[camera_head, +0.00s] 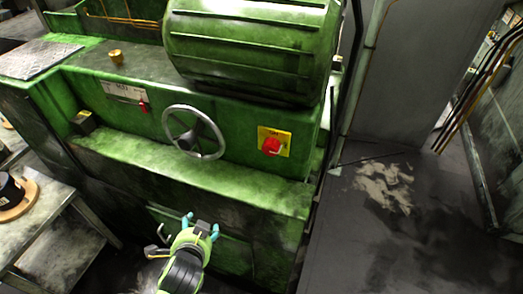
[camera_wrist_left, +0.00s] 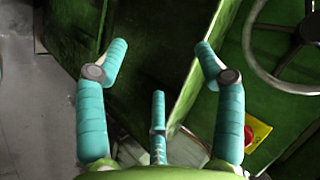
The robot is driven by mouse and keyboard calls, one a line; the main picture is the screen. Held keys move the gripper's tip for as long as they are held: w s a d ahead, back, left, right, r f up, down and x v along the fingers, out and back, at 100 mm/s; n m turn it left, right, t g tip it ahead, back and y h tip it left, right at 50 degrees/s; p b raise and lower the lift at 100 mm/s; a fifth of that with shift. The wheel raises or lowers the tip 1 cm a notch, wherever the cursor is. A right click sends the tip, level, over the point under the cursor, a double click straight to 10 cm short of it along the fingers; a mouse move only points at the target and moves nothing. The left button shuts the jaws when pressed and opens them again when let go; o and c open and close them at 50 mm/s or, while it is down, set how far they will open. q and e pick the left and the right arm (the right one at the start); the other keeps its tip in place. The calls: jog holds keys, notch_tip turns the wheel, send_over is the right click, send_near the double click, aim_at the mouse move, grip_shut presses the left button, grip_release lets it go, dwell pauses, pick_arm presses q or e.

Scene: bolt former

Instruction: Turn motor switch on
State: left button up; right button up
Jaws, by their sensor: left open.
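The motor switch (camera_head: 271,146) is a red rotary knob on a yellow plate (camera_head: 284,137), on the front of the green machine (camera_head: 240,122), right of the handwheel. Its yellow plate and part of the red knob (camera_wrist_left: 249,137) also show in the left wrist view, at lower right, partly behind a finger. My left gripper (camera_head: 201,224) is below and left of the switch in the head view, in front of the machine's lower panel, apart from the switch. Its teal fingers (camera_wrist_left: 160,48) are spread, with nothing between them. My right gripper is not in view.
A grey handwheel (camera_head: 193,132) sticks out left of the switch. A green ledge (camera_head: 180,165) runs below both. A large ribbed green housing (camera_head: 250,45) overhangs above. A small red handle (camera_head: 143,107) sits further left. A metal table (camera_head: 45,215) stands at lower left; floor is open at right.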

pick_arm(q)
jog(key=w+d+r+m+t+h, duration=0.1)
jog(key=w+d+r+m+t, duration=0.3)
jog(key=w+r+m, duration=0.25)
jog(key=m+t+h, duration=0.4)
jog(key=m+h, duration=0.2)
jog(key=m, duration=0.8)
send_near(268, 150)
jog(key=x, duration=0.3)
jog(key=shift+n, duration=0.25)
jog(key=shift+p+x, duration=0.5)
jog(key=shift+x, duration=2.9)
jog(key=shift+c, duration=0.4)
jog(key=c, duration=1)
